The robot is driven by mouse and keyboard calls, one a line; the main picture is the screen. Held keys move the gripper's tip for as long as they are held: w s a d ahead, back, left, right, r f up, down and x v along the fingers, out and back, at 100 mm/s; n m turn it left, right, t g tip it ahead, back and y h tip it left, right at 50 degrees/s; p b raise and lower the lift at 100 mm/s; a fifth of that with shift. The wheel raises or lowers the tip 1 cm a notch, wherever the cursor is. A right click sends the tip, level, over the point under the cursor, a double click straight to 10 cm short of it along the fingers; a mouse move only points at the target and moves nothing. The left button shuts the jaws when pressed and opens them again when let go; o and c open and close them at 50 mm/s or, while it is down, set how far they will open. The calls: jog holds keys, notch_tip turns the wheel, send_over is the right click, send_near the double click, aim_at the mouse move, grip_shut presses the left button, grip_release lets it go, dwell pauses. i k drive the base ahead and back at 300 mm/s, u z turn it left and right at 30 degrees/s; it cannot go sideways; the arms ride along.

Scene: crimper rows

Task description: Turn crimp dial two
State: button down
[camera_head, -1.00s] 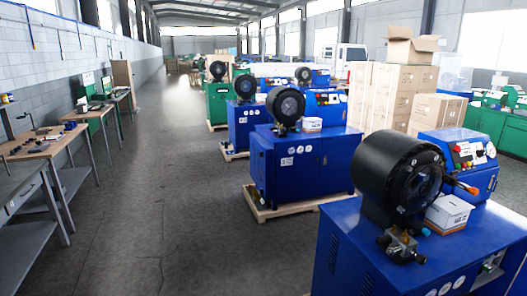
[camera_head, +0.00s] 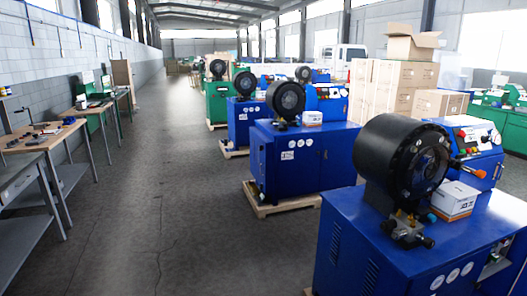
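The nearest blue crimper (camera_head: 345,235) stands at the lower right, with a black round crimp head (camera_head: 385,150) on its top. Its sloped blue control box (camera_head: 485,165) at the right carries a panel with several small knobs or buttons, too small to tell apart. No numbered dial can be read. My gripper is not in view.
A white box (camera_head: 455,200) lies on the nearest crimper beside its head. More crimpers stand in a row farther back on wooden pallets. Workbenches (camera_head: 45,137) line the left wall. Stacked cartons (camera_head: 405,80) stand behind at the right. A wide grey aisle (camera_head: 165,190) is clear.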

aim_at(484, 139)
jog(key=z, duration=4.35)
jog(key=i, duration=0.1)
jog(key=u, duration=3.05)
